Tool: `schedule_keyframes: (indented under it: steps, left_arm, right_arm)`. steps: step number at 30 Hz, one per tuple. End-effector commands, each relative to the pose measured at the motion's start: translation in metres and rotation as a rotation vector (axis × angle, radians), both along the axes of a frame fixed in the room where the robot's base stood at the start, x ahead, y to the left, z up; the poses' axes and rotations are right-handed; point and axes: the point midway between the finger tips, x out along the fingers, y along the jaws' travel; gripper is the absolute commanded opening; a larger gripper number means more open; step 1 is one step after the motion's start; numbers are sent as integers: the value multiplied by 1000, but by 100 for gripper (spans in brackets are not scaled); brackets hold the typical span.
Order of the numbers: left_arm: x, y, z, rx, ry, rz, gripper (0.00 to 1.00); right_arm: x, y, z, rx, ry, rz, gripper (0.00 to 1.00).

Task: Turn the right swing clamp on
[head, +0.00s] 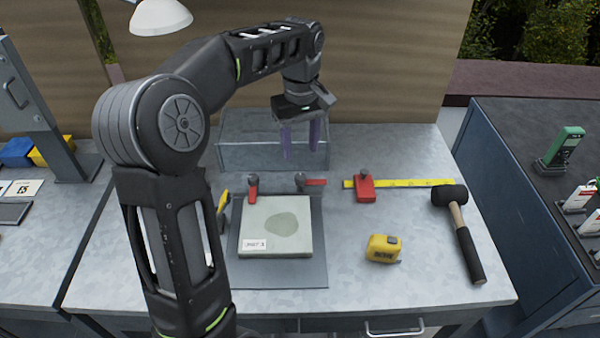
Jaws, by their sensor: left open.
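The right swing clamp (312,182) has a dark post and a red arm that points right, away from the pale square block (285,215). The left swing clamp (252,188) has its red arm pointing toward the front, its tip close to the block's back edge. The block lies on a grey plate (285,273) and carries a small label. My left gripper (301,148) is open and empty, with its purple fingers pointing down. In the picture it is above the right clamp, in front of the clear box. My right gripper is not in view.
A clear box (240,153) stands at the back of the metal table. Right of the clamps lie a yellow rule with a red slider (365,187), a yellow tape measure (383,248) and a mallet (463,240). Something yellow is partly hidden behind my left arm.

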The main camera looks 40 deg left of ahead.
Motion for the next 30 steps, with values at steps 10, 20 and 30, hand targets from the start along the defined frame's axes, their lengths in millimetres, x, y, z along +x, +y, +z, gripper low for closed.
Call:
schedule_keyframes:
  steps: [10, 20, 30]
  left_arm:
    - [0, 0, -15, 0, 0, 0, 47]
    - [0, 0, -23, 0, 4, 0, 47]
    - [-1, 0, -71, -1, 5, 0, 47]
  right_arm:
    - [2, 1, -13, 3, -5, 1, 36]
    - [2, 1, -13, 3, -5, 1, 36]
    - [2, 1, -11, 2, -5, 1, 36]
